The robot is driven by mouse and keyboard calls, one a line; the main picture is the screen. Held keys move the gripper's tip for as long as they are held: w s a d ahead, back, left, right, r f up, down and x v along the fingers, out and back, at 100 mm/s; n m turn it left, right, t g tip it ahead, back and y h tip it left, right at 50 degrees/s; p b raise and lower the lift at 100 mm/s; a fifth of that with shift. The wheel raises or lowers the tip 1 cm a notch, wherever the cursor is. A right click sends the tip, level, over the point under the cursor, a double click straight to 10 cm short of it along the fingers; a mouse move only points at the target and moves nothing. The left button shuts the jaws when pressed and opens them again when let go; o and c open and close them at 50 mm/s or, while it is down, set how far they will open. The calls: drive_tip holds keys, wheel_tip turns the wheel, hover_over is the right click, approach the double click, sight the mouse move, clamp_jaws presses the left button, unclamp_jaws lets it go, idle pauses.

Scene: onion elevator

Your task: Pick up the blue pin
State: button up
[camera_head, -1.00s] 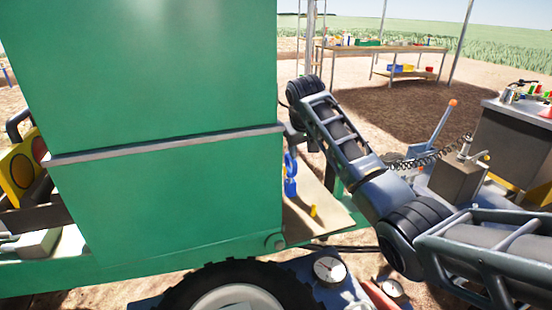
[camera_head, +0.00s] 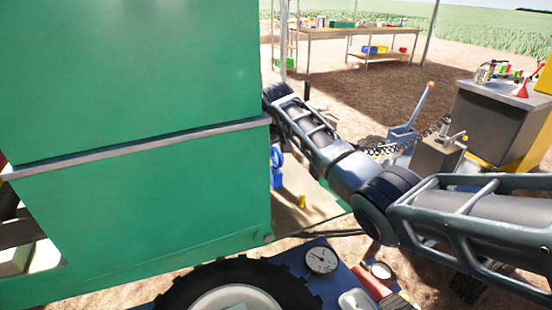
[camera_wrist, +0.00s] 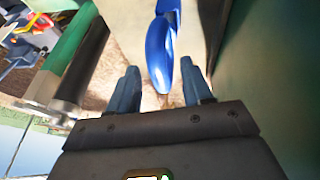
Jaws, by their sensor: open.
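A blue pin with a rounded end (camera_wrist: 160,55) shows in the wrist view, reaching down from the top edge to between my fingertips. My gripper (camera_wrist: 162,90) is open, with one finger on each side of the pin's near end. I cannot tell whether a finger touches it. In the head view a blue piece (camera_head: 276,168), likely the pin, shows beside the green machine's edge, partly hidden. My gripper is hidden behind the machine there.
A large green machine body (camera_head: 150,190) fills the left of the head view. A small yellow piece (camera_head: 302,201) stands on the pale platform. A gauge (camera_head: 321,260) sits low in front. A grey cabinet (camera_head: 500,120) and a work table (camera_head: 345,33) stand farther back.

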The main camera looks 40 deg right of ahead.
drive_tip(key=shift+w+d+f, duration=0.15)
drive_tip(key=shift+d+f, duration=0.05)
drive_tip(key=shift+f, duration=0.35)
drive_tip(key=shift+c, duration=0.4)
clamp_jaws()
